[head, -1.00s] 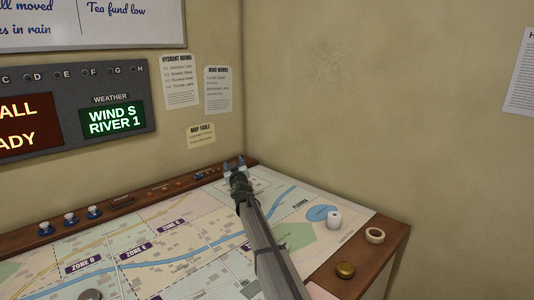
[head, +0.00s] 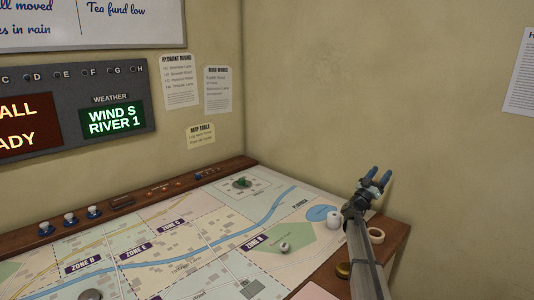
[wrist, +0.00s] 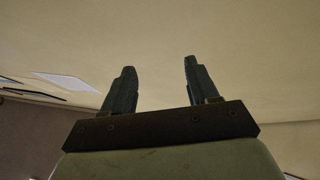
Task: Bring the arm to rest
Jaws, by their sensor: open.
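My gripper (head: 374,175) is in the head view at the right, raised above the right end of the map table. Its two fingers are apart and nothing is between them. In the wrist view my gripper (wrist: 158,80) also shows open and empty, with only plain wall beyond the fingertips. My arm reaches up from the bottom right of the head view and partly covers the table's right edge.
The map table (head: 215,215) bears a white cylinder (head: 333,220), a ring (head: 376,235), a partly hidden brass piece (head: 343,270), a small white piece (head: 284,248) and a green piece (head: 242,183). Blue-based knobs (head: 71,219) line its back edge. The wall (head: 400,80) stands close behind.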

